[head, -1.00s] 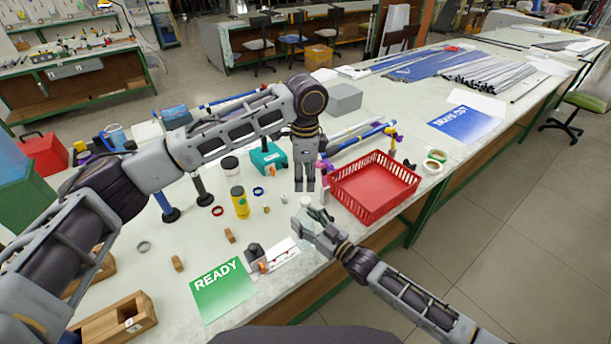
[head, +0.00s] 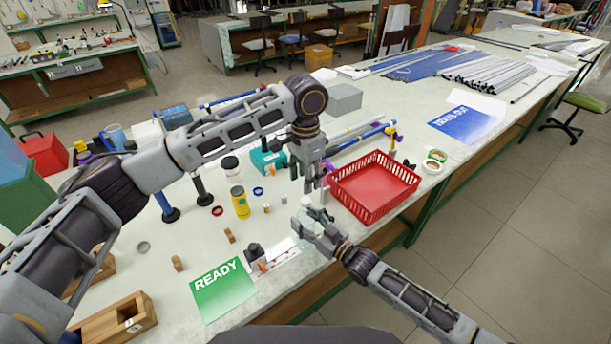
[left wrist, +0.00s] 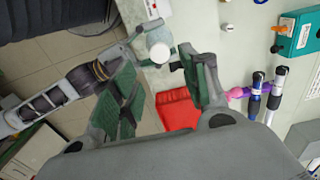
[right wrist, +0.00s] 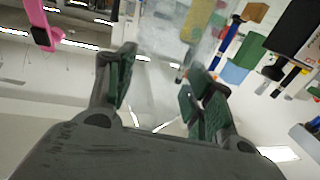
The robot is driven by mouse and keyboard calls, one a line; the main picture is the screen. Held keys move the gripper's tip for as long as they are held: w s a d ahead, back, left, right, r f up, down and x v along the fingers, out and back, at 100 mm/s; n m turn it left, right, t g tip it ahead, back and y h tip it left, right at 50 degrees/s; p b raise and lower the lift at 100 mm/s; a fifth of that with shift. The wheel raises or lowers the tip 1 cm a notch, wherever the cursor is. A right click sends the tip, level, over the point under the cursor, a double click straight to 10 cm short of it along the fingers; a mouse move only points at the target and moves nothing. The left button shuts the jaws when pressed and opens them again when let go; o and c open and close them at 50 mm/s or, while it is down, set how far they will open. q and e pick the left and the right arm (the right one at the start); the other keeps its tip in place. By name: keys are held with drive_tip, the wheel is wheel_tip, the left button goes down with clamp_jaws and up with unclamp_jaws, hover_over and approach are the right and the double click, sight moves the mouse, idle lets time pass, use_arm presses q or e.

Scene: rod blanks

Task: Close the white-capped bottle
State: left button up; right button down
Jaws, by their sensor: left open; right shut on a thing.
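The bottle (head: 305,203) looks pale and translucent and is held by my right gripper (head: 312,222) near the table's front edge. In the right wrist view its blurred, see-through body (right wrist: 160,88) lies between the fingers of the right gripper (right wrist: 160,95). In the left wrist view a round white cap (left wrist: 160,52) shows from above at the bottle. Whether it is seated tight cannot be told. My left gripper (head: 313,185) is open just above the bottle. In the left wrist view the spread fingers of the left gripper (left wrist: 168,80) are on either side of the cap's line, apart from it.
A red basket (head: 350,205) stands close to the right of both grippers. A green READY sheet (head: 222,288) lies at the front.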

sight(306, 199)
use_arm(q)
drive_tip(key=shift+f, duration=0.1)
drive_tip(key=shift+f, duration=3.95)
clamp_jaws()
drive_tip(key=shift+o, duration=0.6)
unclamp_jaws()
drive_tip(key=shift+r, duration=0.15)
